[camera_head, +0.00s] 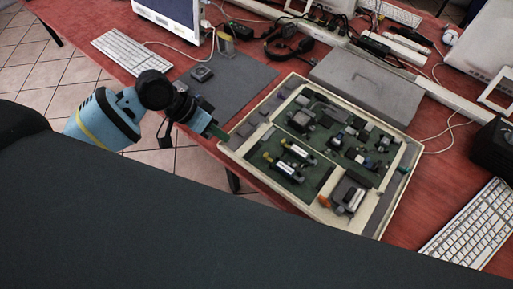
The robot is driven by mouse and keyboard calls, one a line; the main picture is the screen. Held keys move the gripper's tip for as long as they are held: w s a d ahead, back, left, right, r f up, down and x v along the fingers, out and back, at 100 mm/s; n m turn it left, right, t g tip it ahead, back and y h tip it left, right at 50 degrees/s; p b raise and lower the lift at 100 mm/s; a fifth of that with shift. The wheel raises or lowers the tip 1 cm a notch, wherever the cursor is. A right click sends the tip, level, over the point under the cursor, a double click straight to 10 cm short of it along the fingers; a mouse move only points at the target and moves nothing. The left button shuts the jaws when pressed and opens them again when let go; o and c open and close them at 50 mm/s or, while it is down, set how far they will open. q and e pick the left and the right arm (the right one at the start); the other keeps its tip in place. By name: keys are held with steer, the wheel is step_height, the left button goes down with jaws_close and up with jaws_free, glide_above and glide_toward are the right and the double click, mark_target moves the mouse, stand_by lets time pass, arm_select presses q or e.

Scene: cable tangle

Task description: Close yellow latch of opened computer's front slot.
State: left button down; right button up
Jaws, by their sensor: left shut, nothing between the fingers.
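The opened computer (377,226) lies flat on the red table, its cream case showing a green circuit board. Two slots with pale modules sit in the near left part of the board, the front slot (284,169) closer to me. A small yellow latch (268,157) shows at the left end of the front slot. It is too small to tell how far it is open. My left gripper (217,132) is shut and empty at the computer's left edge, left of the latch and apart from it. My right gripper is not in view.
A grey case cover (365,83) lies behind the computer. A grey mat (228,87) with a small device lies at the back left. White keyboards (132,51) (476,225) lie left and right. An orange part (324,201) sits near the computer's front edge.

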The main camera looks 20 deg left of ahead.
mark_target(268, 157)
arm_select(q)
steer(key=w+d+f, duration=0.2)
steer(key=d+f, duration=0.1)
steer(key=w+d+f, duration=0.1)
steer(key=f, duration=0.1)
steer(key=shift+w+d, duration=0.15)
steer(key=shift+d, duration=0.15)
steer(key=d, duration=0.3)
steer(key=shift+s, duration=0.4)
steer(key=shift+s+d+f+p, duration=0.2)
steer(key=shift+d+p, duration=0.1)
steer(key=shift+d, duration=0.2)
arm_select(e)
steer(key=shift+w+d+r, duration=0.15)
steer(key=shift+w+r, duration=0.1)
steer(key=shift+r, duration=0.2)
